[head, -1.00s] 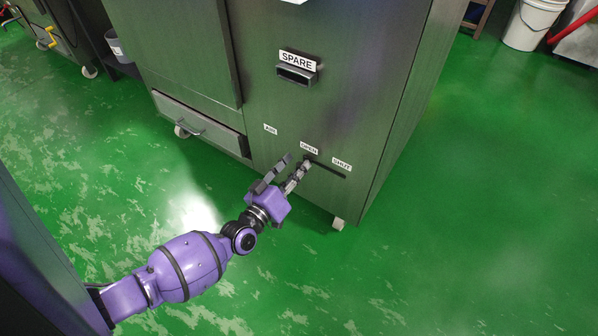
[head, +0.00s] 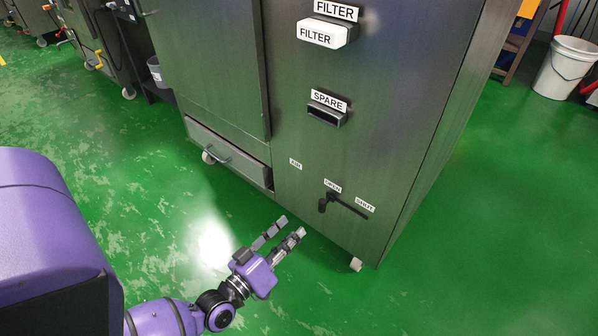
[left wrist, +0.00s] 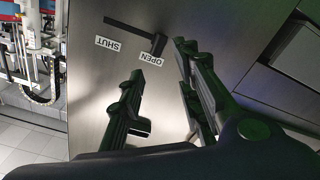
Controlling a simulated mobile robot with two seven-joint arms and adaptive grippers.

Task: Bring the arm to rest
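My left gripper (head: 292,227) is open and empty in the head view, low in front of the grey metal cabinet (head: 400,130) and apart from it. A black lever (head: 323,204) sits at the OPEN label (head: 332,185), at the left end of a dark bar or slot running toward the SHUT label (head: 365,204). In the left wrist view, the fingers (left wrist: 162,62) are spread, with the lever (left wrist: 157,45) beyond them by the OPEN label. Nothing shows between the fingers. My right gripper is in neither view.
The cabinet also carries a SPARE holder (head: 326,113), a white FILTER block (head: 328,33) and a drawer (head: 228,150) at lower left. A white bucket (head: 566,70) stands at the far right. Green floor (head: 490,240) is clear to the right and in front.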

